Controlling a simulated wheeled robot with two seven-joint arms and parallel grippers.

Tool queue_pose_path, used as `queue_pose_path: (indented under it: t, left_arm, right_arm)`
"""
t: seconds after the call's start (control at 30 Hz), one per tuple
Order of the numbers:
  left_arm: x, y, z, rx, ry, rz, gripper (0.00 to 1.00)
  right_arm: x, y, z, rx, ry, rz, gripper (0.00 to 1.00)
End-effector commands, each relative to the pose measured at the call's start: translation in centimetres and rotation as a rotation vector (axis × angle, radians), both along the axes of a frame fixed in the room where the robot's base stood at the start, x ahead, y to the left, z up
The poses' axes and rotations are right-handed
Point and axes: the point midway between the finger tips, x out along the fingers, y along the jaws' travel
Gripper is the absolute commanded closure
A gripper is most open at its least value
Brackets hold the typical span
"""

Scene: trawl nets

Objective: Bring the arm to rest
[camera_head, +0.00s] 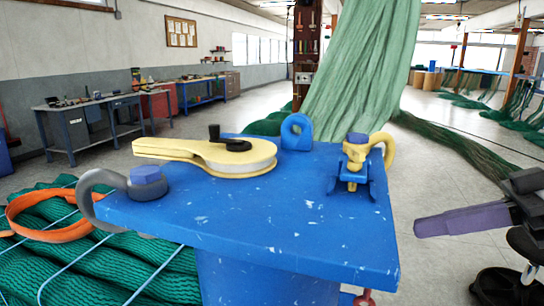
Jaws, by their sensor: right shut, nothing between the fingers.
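My right gripper (420,226) comes in from the right edge, its purple-grey fingers pointing left. Its fingers are together with nothing between them. It is in the air to the right of the blue stand (250,225), apart from it. The rest of my right arm runs out of the picture at the right. My left gripper is not in view.
On the stand are a yellow pulley block (215,155), a grey shackle (115,185), a blue ring (297,131) and a yellow shackle (377,148) near a blue clamp. Green netting (370,60) hangs behind; more netting with an orange strap (45,232) lies at left.

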Motion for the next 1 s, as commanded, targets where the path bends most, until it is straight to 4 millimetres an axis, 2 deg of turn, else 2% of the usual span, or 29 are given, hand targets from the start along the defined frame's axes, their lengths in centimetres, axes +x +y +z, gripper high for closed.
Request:
queue_pose_path:
  t: [0.03,0.07,0.13,0.2,0.27,0.3,0.4,0.5,0.6,0.7,0.9,1.0]
  left_arm:
    - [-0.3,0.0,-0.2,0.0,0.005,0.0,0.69]
    - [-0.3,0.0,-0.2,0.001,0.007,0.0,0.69]
    - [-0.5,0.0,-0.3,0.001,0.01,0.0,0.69]
    - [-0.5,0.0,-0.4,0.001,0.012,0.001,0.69]
    - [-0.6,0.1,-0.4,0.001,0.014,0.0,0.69]
    - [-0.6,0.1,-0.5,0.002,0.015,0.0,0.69]
    - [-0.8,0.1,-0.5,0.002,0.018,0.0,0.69]
    - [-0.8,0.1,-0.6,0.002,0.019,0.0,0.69]
    - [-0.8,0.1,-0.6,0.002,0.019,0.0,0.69]
    - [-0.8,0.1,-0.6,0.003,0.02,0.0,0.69]
    - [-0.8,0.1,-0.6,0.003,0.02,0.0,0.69]
    - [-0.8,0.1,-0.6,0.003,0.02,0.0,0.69]
  right_arm:
    - [0.4,0.6,-2.9,-0.02,0.043,-0.022,1.0]
    - [0.6,0.9,-4.8,-0.037,0.067,-0.039,1.0]
    - [0.9,1.7,-9.6,-0.082,0.131,-0.089,1.0]
    - [0.5,2.5,-15.0,-0.136,0.195,-0.148,1.0]
    - [-0.4,3.2,-19.4,-0.183,0.249,-0.2,1.0]
    - [-1.4,3.6,-22.3,-0.217,0.283,-0.236,1.0]
    - [-4.6,4.3,-28.8,-0.3,0.361,-0.333,1.0]
    - [-8.2,4.5,-33.2,-0.374,0.423,-0.431,1.0]
    - [-11.6,4.4,-35.9,-0.436,0.469,-0.517,1.0]
    - [-14.7,4.0,-37.5,-0.49,0.507,-0.594,1.0]
    - [-20.4,2.7,-39.0,-0.591,0.574,-0.74,1.0]
    - [-18.5,3.2,-41.0,-0.555,0.518,-0.736,1.0]
